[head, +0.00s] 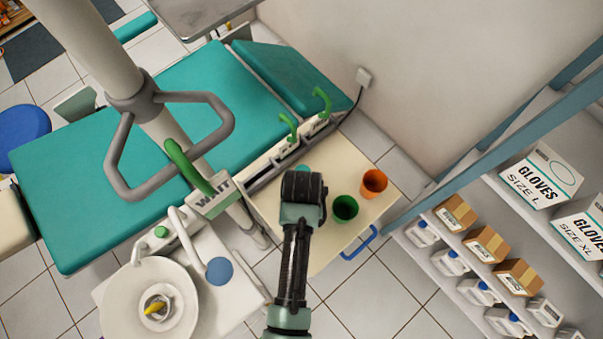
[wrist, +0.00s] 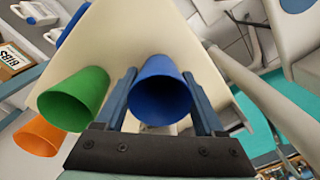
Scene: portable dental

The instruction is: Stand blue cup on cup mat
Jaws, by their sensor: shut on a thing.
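The blue cup (wrist: 160,88) is between the two fingers of my gripper (wrist: 159,74) in the wrist view, with its open mouth facing the camera. My gripper is shut on it. In the head view my gripper (head: 303,187) is over the cream cabinet top, and the arm hides the blue cup there. A flat round blue disc (head: 220,271), which looks like the cup mat, lies on the white dental unit beside the basin, to the lower left of my gripper. I cannot tell whether the cup still touches the cabinet top.
A green cup (head: 345,208) and an orange cup (head: 374,183) stand on the cabinet top (head: 345,160), right of my gripper. The white basin (head: 125,300), a WAIT sign (head: 212,199) and a grey looped handle (head: 222,125) are at left. Shelves with boxes stand right.

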